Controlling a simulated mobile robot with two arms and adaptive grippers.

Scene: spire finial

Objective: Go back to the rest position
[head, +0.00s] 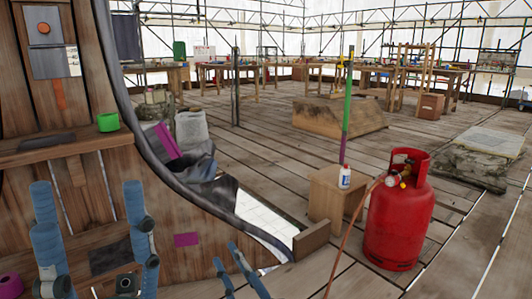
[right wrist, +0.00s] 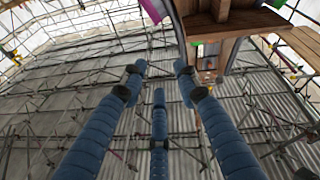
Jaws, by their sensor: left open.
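My left gripper (head: 86,188) is at the lower left of the head view, with its blue padded fingers pointing up and spread wide apart. Nothing is between them. It is in front of the wooden spire structure (head: 190,265), below its ledge. My right gripper (head: 226,254) shows only by its blue fingertips at the bottom edge of the head view. In the right wrist view its three blue fingers (right wrist: 159,82) stand apart with nothing between them. The rest of the right arm is hidden in the head view.
A green cup-like object (head: 108,122) sits on the wooden ledge (head: 60,149). A red gas cylinder (head: 395,225) with a hose stands right, beside a wooden box (head: 330,196) bearing a white bottle (head: 345,177). Scaffolding (right wrist: 70,60) surrounds the place.

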